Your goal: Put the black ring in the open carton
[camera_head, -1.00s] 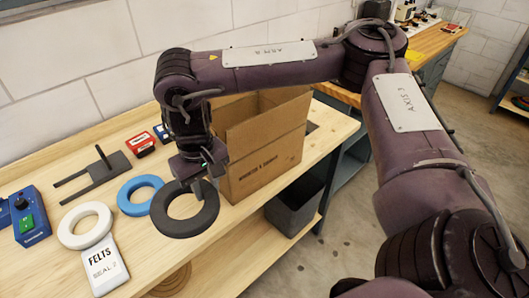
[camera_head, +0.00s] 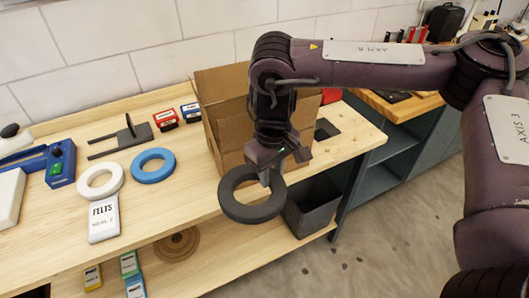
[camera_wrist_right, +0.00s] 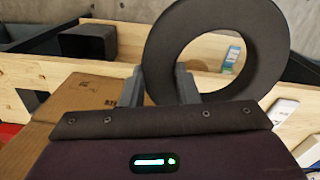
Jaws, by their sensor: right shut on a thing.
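The black ring (camera_head: 252,207) hangs from my right gripper (camera_head: 270,176), in front of the open carton and past the bench's front edge in the head view. In the right wrist view the ring (camera_wrist_right: 262,40) stands between the fingers of the right gripper (camera_wrist_right: 160,88), which are shut on its rim. The open carton (camera_head: 232,120) stands on the bench behind my right gripper and arm, with flaps up; its inside is mostly hidden. In the right wrist view a cardboard part of it (camera_wrist_right: 75,105) shows at lower left. My left gripper is not in view.
A blue ring (camera_head: 153,166), a white ring (camera_head: 99,181) and a felts card (camera_head: 103,220) lie on the bench (camera_head: 180,205) left of the carton. A dark fork-like holder (camera_head: 125,138) and small boxes (camera_head: 166,120) are behind. A grey bin (camera_head: 312,208) stands below at right.

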